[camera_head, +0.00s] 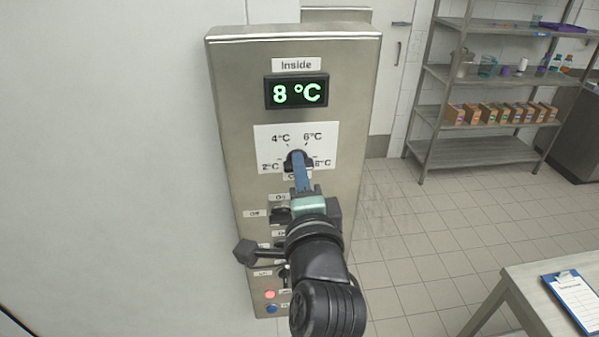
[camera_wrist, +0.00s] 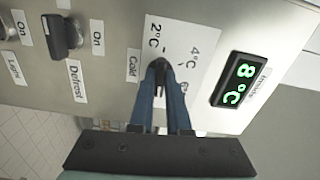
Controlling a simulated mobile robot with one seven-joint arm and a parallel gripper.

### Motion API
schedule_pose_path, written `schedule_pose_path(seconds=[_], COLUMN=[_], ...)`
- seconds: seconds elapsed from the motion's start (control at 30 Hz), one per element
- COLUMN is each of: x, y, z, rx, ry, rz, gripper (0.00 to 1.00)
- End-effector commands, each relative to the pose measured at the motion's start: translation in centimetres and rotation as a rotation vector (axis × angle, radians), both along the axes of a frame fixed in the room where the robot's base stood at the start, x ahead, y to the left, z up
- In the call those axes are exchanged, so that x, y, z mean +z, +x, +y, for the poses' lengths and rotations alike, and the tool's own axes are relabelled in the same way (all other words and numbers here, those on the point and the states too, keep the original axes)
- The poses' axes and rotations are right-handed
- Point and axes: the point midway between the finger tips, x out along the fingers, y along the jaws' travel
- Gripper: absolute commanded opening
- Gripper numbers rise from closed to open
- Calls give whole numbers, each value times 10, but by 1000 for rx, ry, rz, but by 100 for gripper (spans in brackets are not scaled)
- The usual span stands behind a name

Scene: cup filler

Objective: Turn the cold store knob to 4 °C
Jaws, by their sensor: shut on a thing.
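The cold store knob (camera_head: 297,158) is a black knob on a white dial label (camera_head: 268,133) marked 2, 4, 6 and 8 °C, on a steel panel. The display (camera_head: 296,91) above it reads 8 °C in green, and it also shows in the wrist view (camera_wrist: 238,82). My gripper (camera_head: 301,172) has blue fingers that are shut on the knob. In the wrist view the fingertips (camera_wrist: 161,84) close around the knob (camera_wrist: 158,66). The fingers hide much of the knob, so I cannot tell where its pointer stands.
Below the dial are more black switches, one labelled Defrost (camera_wrist: 62,37), and red (camera_head: 270,294) and blue (camera_head: 271,309) buttons. A black part juts left of my wrist. A shelf (camera_head: 480,75) with boxes stands at the back right. A table (camera_head: 535,290) with a clipboard (camera_head: 575,298) is at the lower right.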

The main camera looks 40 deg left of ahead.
Motion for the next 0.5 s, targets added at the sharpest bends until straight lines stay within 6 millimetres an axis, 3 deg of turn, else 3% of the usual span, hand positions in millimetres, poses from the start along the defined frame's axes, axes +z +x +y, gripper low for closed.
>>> schedule_pose_path(seconds=[0.5], x=[-3], y=[1], z=[-1], rx=[-2], ry=[-286], rz=[-337], gripper=[0])
